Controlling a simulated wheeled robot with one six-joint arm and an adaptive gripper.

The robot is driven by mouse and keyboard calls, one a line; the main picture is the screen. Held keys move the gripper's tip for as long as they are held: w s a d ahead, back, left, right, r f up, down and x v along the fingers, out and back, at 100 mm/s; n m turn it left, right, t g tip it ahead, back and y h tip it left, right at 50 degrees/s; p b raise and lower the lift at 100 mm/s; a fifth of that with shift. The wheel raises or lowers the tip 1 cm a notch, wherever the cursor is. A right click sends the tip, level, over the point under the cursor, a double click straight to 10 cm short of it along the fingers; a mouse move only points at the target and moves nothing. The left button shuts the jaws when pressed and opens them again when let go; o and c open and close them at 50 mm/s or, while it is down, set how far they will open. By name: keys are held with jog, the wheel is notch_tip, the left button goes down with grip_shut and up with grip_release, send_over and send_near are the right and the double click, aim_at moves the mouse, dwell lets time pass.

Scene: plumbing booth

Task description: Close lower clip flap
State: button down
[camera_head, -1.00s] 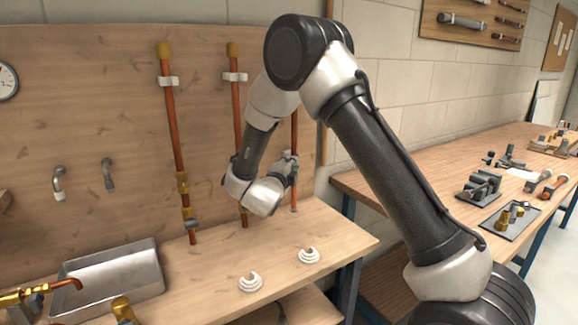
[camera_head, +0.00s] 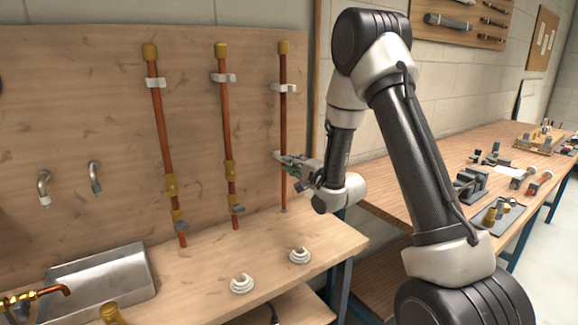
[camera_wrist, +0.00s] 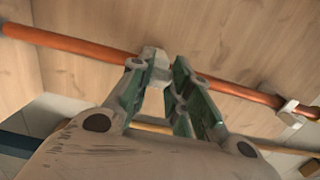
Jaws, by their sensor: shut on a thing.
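The right copper pipe (camera_head: 283,125) stands upright against the wooden back panel. Its lower clip (camera_head: 276,154) is a small pale piece at mid-height, partly covered by my gripper (camera_head: 284,160). In the wrist view the pipe (camera_wrist: 75,43) crosses the picture, and the pale lower clip (camera_wrist: 155,58) sits on it between the fingertips. My gripper (camera_wrist: 159,70) reaches in from the right side and is shut on this clip's flap. How far the flap is closed around the pipe cannot be told.
An upper clip (camera_head: 284,88) holds the same pipe higher up. Two more copper pipes (camera_head: 228,130) (camera_head: 163,130) stand to the left. White coiled rings (camera_head: 300,256) (camera_head: 242,285) lie on the bench, left of which is a metal sink (camera_head: 100,285). A workbench (camera_head: 410,205) stands at right.

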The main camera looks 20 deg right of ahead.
jog(key=shift+w+d+n+g+y, duration=0.35)
jog(key=shift+n+g+y, duration=0.75)
jog(key=shift+y, duration=0.25)
jog(key=shift+w+d+n+g+y, duration=0.35)
jog(key=shift+n+g+y, duration=0.7)
jog(key=shift+y, duration=0.25)
jog(key=shift+w+d+n+g+y, duration=0.35)
jog(key=shift+n+g+y, duration=0.6)
jog(key=shift+n+y, duration=0.3)
jog(key=c, duration=1.3)
grip_release()
jog(key=shift+a, duration=0.1)
jog(key=v, duration=1.2)
jog(key=shift+w+f, duration=0.1)
jog(key=shift+w, duration=0.1)
